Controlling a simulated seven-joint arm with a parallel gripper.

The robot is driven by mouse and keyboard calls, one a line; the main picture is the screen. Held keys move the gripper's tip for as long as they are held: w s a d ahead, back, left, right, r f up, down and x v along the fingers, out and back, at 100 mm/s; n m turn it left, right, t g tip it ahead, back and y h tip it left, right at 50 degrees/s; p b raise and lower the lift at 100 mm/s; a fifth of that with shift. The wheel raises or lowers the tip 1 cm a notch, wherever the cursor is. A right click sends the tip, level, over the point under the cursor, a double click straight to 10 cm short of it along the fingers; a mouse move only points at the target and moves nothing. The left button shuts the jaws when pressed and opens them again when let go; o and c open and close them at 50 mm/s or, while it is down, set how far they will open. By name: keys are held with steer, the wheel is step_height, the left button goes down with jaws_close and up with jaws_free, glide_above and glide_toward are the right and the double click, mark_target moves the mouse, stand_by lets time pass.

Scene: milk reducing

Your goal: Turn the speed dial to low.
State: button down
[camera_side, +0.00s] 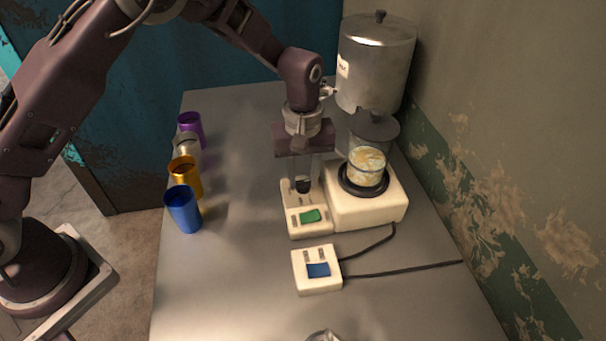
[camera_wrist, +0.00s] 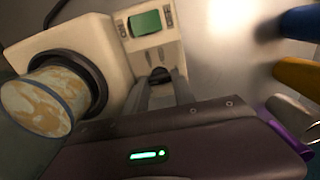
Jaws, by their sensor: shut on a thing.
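The speed dial (camera_side: 303,186) is a small black knob on the narrow white control panel (camera_side: 295,222) of the hot plate unit. The panel also has a green switch (camera_side: 311,216). My gripper (camera_side: 303,181) points down over the panel and is shut on the dial. In the wrist view the dial (camera_wrist: 159,73) sits between the fingertips of my gripper (camera_wrist: 160,80). The dial's marks and its setting cannot be read. A glass beaker (camera_side: 367,166) with pale, mottled contents stands on the black round plate (camera_side: 349,187) to the right.
A large metal dispenser (camera_side: 375,65) stands behind the beaker. Purple (camera_side: 191,124), silver, orange (camera_side: 186,177) and blue (camera_side: 183,209) cups line the table's left side. A white box with a blue switch (camera_side: 318,270) and cables lies in front. The table's middle left is clear.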

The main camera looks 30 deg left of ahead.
mark_target(303, 181)
steer(key=m, duration=1.1)
steer(key=shift+r, duration=0.1)
steer(key=shift+m, duration=0.4)
stand_by(0.4)
steer(key=c, duration=1)
jaws_free()
steer(key=shift+c, duration=0.2)
step_height(303, 181, up, 7)
steer(key=shift+r, duration=0.1)
